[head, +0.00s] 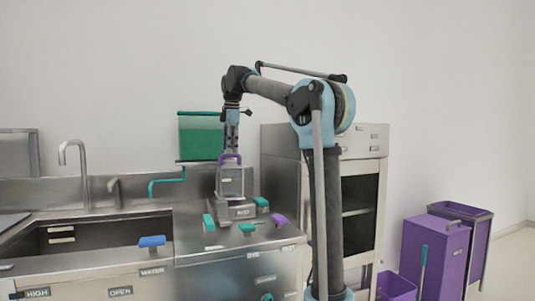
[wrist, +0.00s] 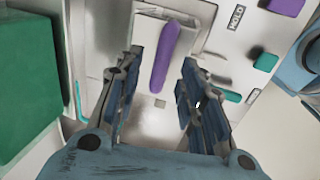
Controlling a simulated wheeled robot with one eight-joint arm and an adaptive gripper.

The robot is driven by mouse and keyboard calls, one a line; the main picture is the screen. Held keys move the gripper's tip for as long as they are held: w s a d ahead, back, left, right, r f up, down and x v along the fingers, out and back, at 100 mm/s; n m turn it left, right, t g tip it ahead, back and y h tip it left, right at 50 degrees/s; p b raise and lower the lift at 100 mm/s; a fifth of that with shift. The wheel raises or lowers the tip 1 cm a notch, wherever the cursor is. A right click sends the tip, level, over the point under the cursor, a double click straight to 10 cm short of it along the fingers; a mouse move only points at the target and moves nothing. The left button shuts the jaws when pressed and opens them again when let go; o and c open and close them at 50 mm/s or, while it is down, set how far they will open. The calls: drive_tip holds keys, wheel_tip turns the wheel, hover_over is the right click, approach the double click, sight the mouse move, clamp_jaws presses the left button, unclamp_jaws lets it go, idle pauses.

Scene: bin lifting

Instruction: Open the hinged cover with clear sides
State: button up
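The clear-sided cover (head: 231,182) stands on the steel counter, over a grey base, and looks closed. It has a purple handle (head: 231,157) on top. In the wrist view the purple handle (wrist: 164,56) appears as an upright bar between my fingers. My gripper (head: 232,143) is just above the cover, pointing down. In the wrist view my gripper (wrist: 162,72) is open, with one finger on each side of the handle and gaps to both. I cannot tell how far the fingertips reach down beside the handle. The cover's hinge is not clear to see.
A green box (head: 201,137) stands behind, left of my gripper, with a teal bent handle (head: 167,182) below it. Teal and purple knobs (head: 279,220) sit on the counter around the cover. A sink (head: 105,234) is at left, and a steel cabinet (head: 365,150) at right.

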wheel_tip(320, 180, up, 15)
drive_tip(key=s, duration=0.3)
drive_tip(key=s+d+f+m, duration=0.4)
drive_tip(key=s+d+f, duration=0.1)
drive_tip(key=f, duration=0.3)
drive_tip(key=s+d+f+m, duration=0.4)
drive_tip(key=s+d+f, duration=0.1)
drive_tip(key=d+f, duration=0.3)
drive_tip(key=shift+s+d+f+m, duration=0.15)
drive_tip(key=shift+s+f+m, duration=0.05)
drive_tip(key=shift+s+m, duration=0.1)
idle(0.5)
